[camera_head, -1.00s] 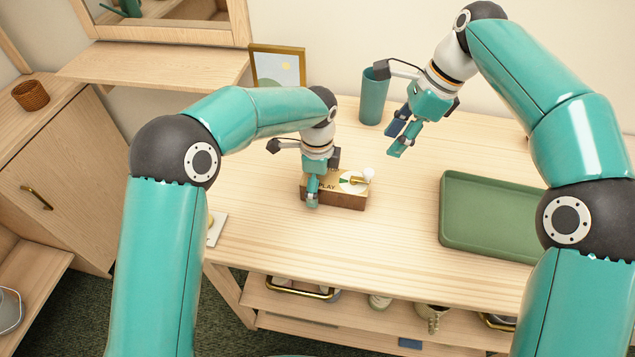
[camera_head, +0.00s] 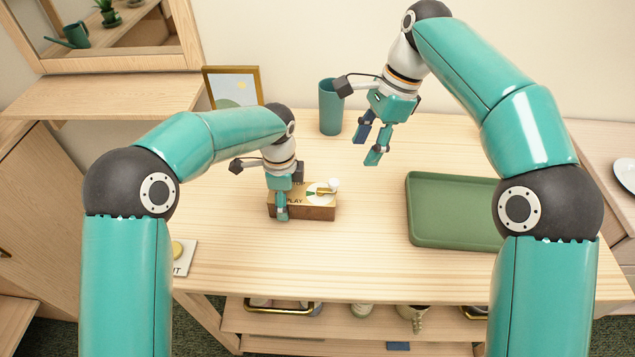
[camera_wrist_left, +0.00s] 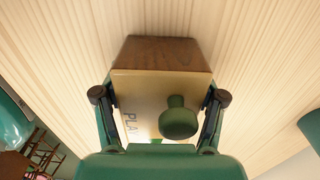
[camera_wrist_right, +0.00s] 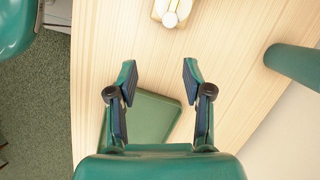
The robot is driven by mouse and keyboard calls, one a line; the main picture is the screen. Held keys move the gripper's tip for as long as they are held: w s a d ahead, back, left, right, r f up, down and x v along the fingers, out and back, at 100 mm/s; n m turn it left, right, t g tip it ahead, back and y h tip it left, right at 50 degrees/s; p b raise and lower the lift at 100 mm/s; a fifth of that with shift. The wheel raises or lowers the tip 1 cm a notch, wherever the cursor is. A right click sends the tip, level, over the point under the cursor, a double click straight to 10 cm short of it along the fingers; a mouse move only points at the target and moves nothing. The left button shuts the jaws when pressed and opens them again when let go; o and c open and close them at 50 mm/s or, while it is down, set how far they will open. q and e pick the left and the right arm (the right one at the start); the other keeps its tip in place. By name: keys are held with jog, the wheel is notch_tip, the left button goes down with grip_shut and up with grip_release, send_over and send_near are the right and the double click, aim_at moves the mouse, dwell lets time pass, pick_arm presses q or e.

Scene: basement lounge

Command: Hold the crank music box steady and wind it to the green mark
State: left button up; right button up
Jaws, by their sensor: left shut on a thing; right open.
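The music box (camera_head: 314,213) is a small wooden block with a pale top lettered PLAY, standing on the light wood table. Its top carries a white dial (camera_head: 313,191) with a green mark and a crank with a white knob (camera_head: 333,184). My left gripper (camera_head: 282,205) is shut on the box from above, and its fingers hide part of it. In the left wrist view, the box (camera_wrist_left: 160,52) sits between the two fingers, with a green knob (camera_wrist_left: 180,122) on top. My right gripper (camera_head: 367,147) is open and empty, above the table, behind and right of the crank.
A green tray (camera_head: 450,236) lies to the right of the box. A teal cup (camera_head: 331,108) and a framed picture (camera_head: 232,88) stand at the back. A card with a yellow disc (camera_head: 183,256) lies at the front left. Table between box and tray is clear.

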jog(key=d+r+n+h, duration=0.1)
jog(key=n, duration=0.1)
jog(key=n+h, duration=0.2)
jog(key=n, duration=0.1)
send_near(334, 181)
jog(key=shift+t, duration=0.4)
jog(key=f, duration=0.9)
jog(key=shift+s, duration=0.4)
grip_shut()
